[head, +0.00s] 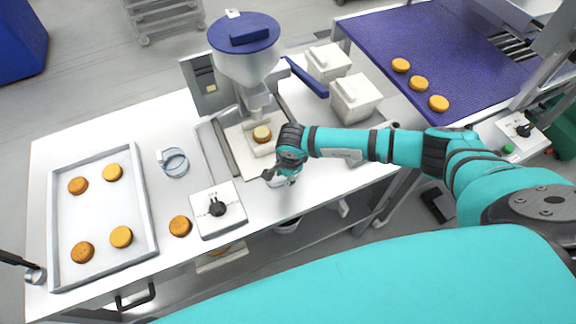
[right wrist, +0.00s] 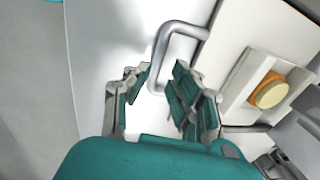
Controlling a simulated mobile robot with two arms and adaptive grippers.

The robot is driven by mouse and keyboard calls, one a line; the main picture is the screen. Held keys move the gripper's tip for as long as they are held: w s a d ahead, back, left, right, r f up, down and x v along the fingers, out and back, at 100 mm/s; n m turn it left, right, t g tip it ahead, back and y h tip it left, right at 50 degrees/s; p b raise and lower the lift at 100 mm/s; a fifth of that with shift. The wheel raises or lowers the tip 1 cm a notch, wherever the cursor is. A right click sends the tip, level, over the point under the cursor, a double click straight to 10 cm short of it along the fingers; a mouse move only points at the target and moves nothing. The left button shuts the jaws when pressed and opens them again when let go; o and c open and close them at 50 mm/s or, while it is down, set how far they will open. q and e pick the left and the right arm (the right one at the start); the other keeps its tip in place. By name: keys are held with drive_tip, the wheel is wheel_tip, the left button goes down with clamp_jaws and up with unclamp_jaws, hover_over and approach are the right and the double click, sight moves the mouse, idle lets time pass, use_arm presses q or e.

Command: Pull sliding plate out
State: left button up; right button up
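The sliding plate (head: 243,150) is a pale plate under the filling machine, with a filled round (head: 262,133) in a white holder on it. In the right wrist view the plate (right wrist: 228,45) has a grey U-shaped handle (right wrist: 161,45). My right gripper (head: 280,177) is at the plate's front end and hides the handle in the head view. In the right wrist view my right gripper (right wrist: 158,88) is open, its fingers on either side of the handle's lower part; I cannot tell whether they touch it. My left gripper is not in view.
The filling machine (head: 246,68) with its blue-lidded hopper stands over the plate. A control box (head: 217,209) with a black knob and a loose round (head: 180,226) are to the left. A tray (head: 101,151) holds several rounds. White containers (head: 355,98) stand to the right, near a blue conveyor (head: 440,55).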

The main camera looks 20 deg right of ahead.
wheel_tip(320, 180, up, 10)
drive_tip(key=s, duration=0.2)
drive_tip(key=shift+f, duration=0.2)
